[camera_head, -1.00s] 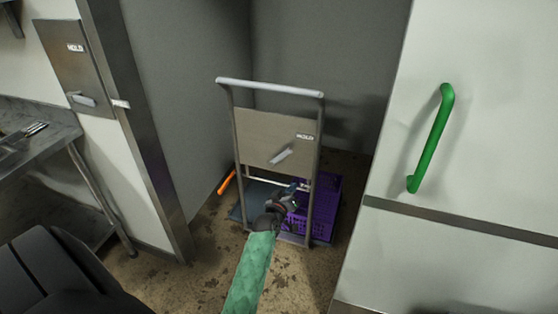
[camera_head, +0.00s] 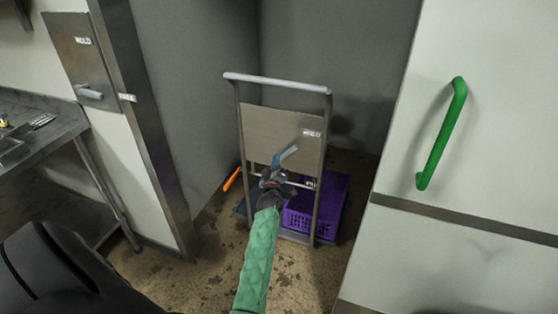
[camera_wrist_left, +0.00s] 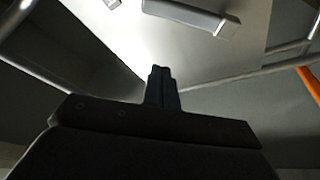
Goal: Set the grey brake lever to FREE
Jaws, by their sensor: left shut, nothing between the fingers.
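The grey brake lever (camera_head: 289,154) sits on the flat panel (camera_head: 262,130) of a cart. It slants, with its right end higher, below a small label (camera_head: 312,133) that appears to read HOLD. My left gripper (camera_head: 274,170), on a green-sleeved arm, is just below the lever's lower left end and partly overlaps it. In the left wrist view the shut, empty fingers (camera_wrist_left: 160,74) point at the panel, and the lever (camera_wrist_left: 195,14) lies beyond their tips with a visible gap. My right gripper is not in view.
The cart has a tall metal handle frame (camera_head: 277,82) and carries a purple crate (camera_head: 328,205). An orange bar (camera_head: 231,179) is at its left. A green door handle (camera_head: 441,134) is at right. Another lever (camera_head: 90,93) is on the left wall plate, above a steel table (camera_head: 45,135).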

